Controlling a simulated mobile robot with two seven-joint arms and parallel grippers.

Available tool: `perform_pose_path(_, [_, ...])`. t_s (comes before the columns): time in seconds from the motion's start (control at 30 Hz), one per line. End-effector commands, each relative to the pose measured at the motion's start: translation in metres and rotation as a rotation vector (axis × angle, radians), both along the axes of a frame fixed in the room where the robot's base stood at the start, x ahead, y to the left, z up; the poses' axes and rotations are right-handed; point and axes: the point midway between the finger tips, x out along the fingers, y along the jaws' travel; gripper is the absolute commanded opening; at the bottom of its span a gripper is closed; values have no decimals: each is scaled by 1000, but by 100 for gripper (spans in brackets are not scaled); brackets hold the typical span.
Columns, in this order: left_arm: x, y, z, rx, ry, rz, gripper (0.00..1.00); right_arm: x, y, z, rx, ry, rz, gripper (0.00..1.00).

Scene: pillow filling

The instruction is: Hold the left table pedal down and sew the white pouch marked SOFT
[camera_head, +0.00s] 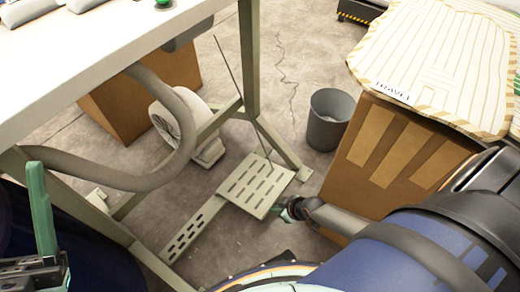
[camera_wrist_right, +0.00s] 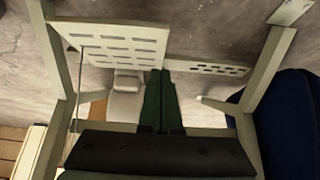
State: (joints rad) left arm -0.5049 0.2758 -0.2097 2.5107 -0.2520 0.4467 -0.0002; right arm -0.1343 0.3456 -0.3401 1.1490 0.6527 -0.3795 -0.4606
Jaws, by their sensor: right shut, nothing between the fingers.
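The pedal (camera_head: 257,186) is a pale slotted plate on the floor under the table, joined to a perforated bar (camera_head: 192,229). It also shows at the top of the right wrist view (camera_wrist_right: 112,48). My right gripper (camera_head: 285,214) is close to the pedal's near right corner; I cannot tell whether it touches. Its green fingers (camera_wrist_right: 160,98) are together and empty. My left gripper (camera_head: 38,205) is at the left edge, partly out of frame; its opening is unclear. I see no pouch marked SOFT.
The white table (camera_head: 75,60) has pale legs and a grey hose (camera_head: 130,182) below. A white blower (camera_head: 180,128) and grey bin (camera_head: 329,122) stand behind the pedal. A striped pouch (camera_head: 430,55) with other lettering lies on a cardboard box (camera_head: 385,160) at right.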

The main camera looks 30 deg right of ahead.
Motion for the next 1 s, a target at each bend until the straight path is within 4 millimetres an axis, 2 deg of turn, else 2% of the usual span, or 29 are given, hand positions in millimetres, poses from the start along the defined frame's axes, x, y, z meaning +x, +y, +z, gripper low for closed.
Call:
perform_pose_path(0.23, [0, 0, -2, -1, 3, -1, 50, 1, 1, -1, 0, -1, 0, 0])
perform_pose_path(0.37, [1, 0, -11, -5, 9, -6, 50, 6, 3, -12, 1, -2, -1, 0])
perform_pose_path(0.87, [4, -4, -77, -59, 64, -66, 50, 50, 22, -89, 1, -2, -1, 0])
perform_pose_path(1.0, [4, -8, -94, -38, 70, -71, 50, 47, 20, -107, 1, 1, 0, 0])
